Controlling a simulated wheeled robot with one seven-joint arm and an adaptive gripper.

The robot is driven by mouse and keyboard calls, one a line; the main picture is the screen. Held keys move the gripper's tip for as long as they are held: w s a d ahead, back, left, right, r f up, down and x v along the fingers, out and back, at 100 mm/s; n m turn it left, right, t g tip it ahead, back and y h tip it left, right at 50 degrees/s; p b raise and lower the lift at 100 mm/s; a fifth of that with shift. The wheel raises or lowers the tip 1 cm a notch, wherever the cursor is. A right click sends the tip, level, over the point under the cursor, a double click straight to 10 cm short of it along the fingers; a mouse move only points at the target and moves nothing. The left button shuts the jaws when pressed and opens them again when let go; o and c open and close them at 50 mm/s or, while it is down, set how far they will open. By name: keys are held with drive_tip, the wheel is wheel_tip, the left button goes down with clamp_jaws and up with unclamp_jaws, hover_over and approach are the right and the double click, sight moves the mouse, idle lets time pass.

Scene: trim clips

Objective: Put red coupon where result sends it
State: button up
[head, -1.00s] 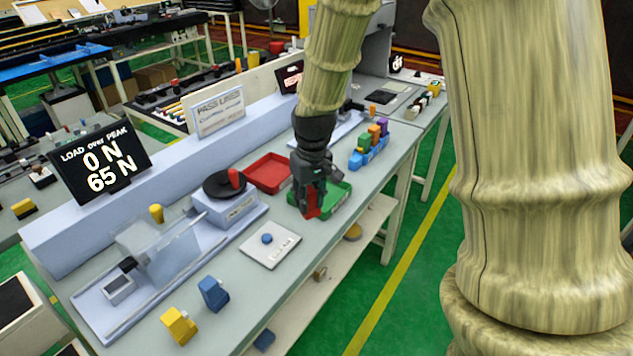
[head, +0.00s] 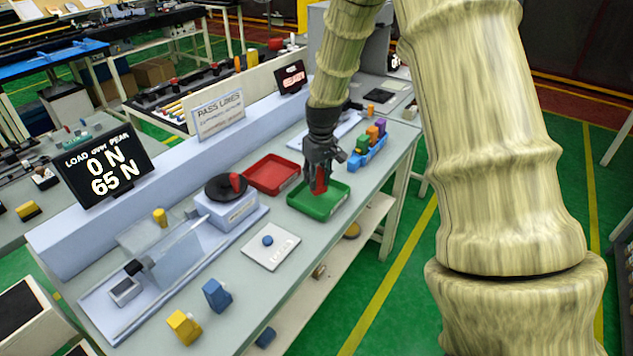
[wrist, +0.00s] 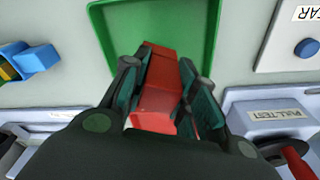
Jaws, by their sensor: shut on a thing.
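My gripper (head: 320,180) is shut on the red coupon (head: 320,183) and holds it above the green tray (head: 329,213). In the wrist view the red coupon (wrist: 158,88) sits between the two fingers, with the green tray (wrist: 200,50) below it. The visible part of the green tray is empty. A red tray (head: 272,176) stands just left of it, also empty. The display (head: 100,170) reads "LOAD over PEAK 0 N 65 N". A sign (head: 219,115) headed "PASS LINES" stands on the ledge; its smaller text is too small to read.
A blue rack (head: 368,152) with coloured blocks stands right of the trays. The pull-test fixture (head: 232,208) with a red knob and a white plate with a blue button (head: 268,240) stand to the left. A yellow block (head: 184,326) and a blue block (head: 216,295) lie nearer the front.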

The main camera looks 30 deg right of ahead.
wheel_tip(320, 180, down, 3)
drive_tip(key=shift+w+r+p, duration=0.15)
drive_tip(key=shift+p, duration=0.2)
drive_tip(key=o, duration=1)
drive_tip(key=shift+o, duration=0.2)
drive_tip(key=r, duration=0.4)
drive_tip(key=s+r+b, duration=0.1)
drive_tip(key=r, duration=0.3)
drive_tip(key=r+b, duration=0.1)
drive_tip(key=r, duration=0.3)
drive_tip(key=shift+s, duration=0.3)
